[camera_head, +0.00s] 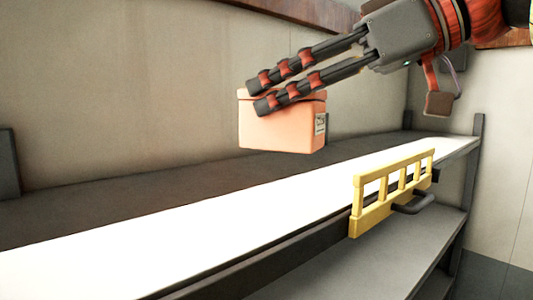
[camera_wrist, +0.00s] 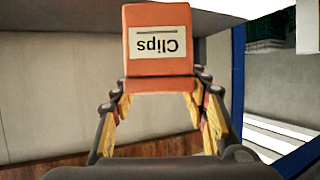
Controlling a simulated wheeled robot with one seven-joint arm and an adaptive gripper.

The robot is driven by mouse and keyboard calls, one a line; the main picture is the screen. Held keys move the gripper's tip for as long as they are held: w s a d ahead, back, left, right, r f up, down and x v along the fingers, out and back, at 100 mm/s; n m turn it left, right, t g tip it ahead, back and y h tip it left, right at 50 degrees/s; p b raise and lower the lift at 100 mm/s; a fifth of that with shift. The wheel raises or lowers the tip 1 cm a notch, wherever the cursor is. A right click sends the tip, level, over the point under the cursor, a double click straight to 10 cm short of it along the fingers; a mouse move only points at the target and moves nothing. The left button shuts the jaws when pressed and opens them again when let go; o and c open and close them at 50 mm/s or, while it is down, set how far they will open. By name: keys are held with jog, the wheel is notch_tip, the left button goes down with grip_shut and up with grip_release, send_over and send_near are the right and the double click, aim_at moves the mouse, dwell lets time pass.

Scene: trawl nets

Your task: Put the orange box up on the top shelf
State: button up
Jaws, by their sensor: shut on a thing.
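The orange box (camera_head: 280,130) is held by my gripper (camera_head: 258,94) in the head view, above the top shelf (camera_head: 60,222). Its underside looks a little clear of the shelf surface, though the exact gap is hard to tell. In the wrist view the orange box (camera_wrist: 158,65) sits between the fingertips of my gripper (camera_wrist: 160,90), with a white "Clips" label that reads upside down. The fingers are shut on it from both sides. The far side of the box is hidden.
A yellow rail (camera_head: 392,192) with a dark handle stands at the front edge of the top shelf, to the right of the box. A lower grey shelf (camera_head: 350,262) lies beneath. A dark upright (camera_head: 477,130) stands at the right end. The visible top shelf surface is otherwise clear.

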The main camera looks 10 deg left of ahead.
jog(key=shift+w+a+f+p, duration=0.25)
jog(key=shift+w+a+f, duration=0.4)
jog(key=shift+f, duration=0.9)
jog(key=shift+w+a+f+p, duration=0.4)
jog(key=shift+w+f, duration=0.45)
jog(key=shift+f, duration=0.65)
jog(key=shift+w+a+f+p, duration=0.15)
jog(key=shift+w+a+f, duration=0.55)
jog(key=shift+f, duration=0.85)
jog(key=shift+w, duration=0.1)
jog(key=shift+w, duration=0.1)
jog(key=shift+f, duration=0.1)
jog(key=shift+f+b, duration=0.2)
jog(key=shift+b, duration=0.2)
jog(key=o, duration=1.4)
jog(key=shift+c, duration=0.2)
jog(key=shift+r, duration=0.1)
